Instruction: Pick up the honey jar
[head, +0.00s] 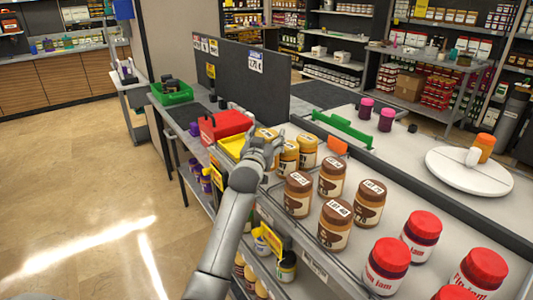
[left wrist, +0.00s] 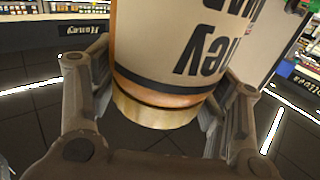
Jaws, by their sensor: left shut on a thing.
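The honey jar (left wrist: 180,45) fills the upper middle of the left wrist view. It has a cream label with dark "Honey" lettering, upside down there, and a golden end. My left gripper (left wrist: 160,110) has its fingers on both sides of the jar and is shut on it. In the head view, my left gripper (head: 264,150) is at the shelf's upper level, among gold-lidded jars. One gold-lidded jar (head: 288,160) and another (head: 307,150) stand just right of it. The gripper partly hides the jars around it. My right gripper is not in view.
Brown-lidded jars (head: 331,178) and red-lidded jam jars (head: 421,236) stand to the right on the same shelf. A red box (head: 222,127) and a green crate (head: 174,94) lie beyond on the left. A white round stand (head: 468,175) is at right. Open floor (head: 80,190) lies left.

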